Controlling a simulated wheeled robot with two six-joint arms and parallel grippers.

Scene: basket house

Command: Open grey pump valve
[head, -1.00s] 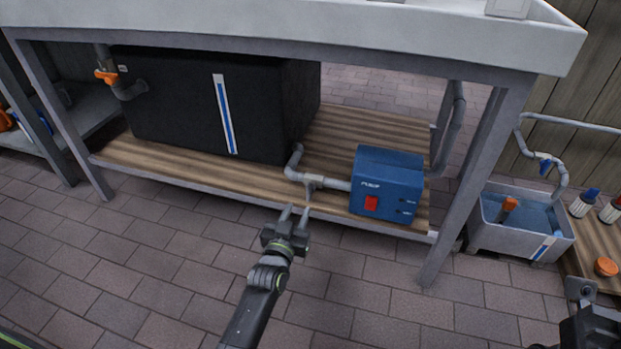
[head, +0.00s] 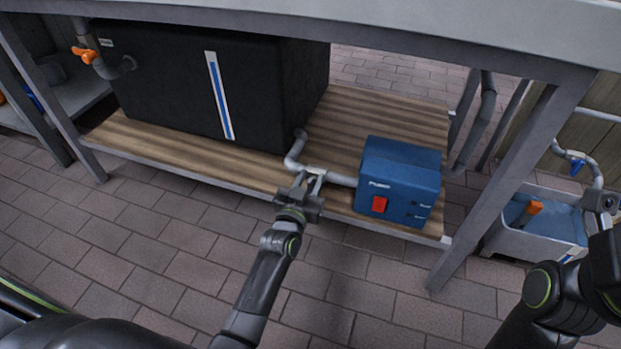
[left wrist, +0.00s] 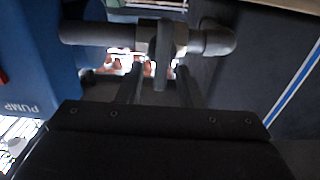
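The grey valve (head: 316,172) sits on the grey pipe between the black tank and the blue pump (head: 398,178). In the left wrist view the thin valve handle (left wrist: 163,62) points down from the pipe. My left gripper (head: 308,182) is at the valve, in front of the shelf edge. In the left wrist view its two fingers (left wrist: 159,88) stand apart on either side of the handle, with gaps visible. My right arm is at the right edge of the head view; its fingers do not show.
The black tank (head: 180,85) stands on the wooden shelf (head: 390,115) under the grey table (head: 440,35). A table leg (head: 500,190) stands right of the pump. A grey water bin (head: 530,235) is at right. An orange valve (head: 84,53) is at far left. The brick floor in front is clear.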

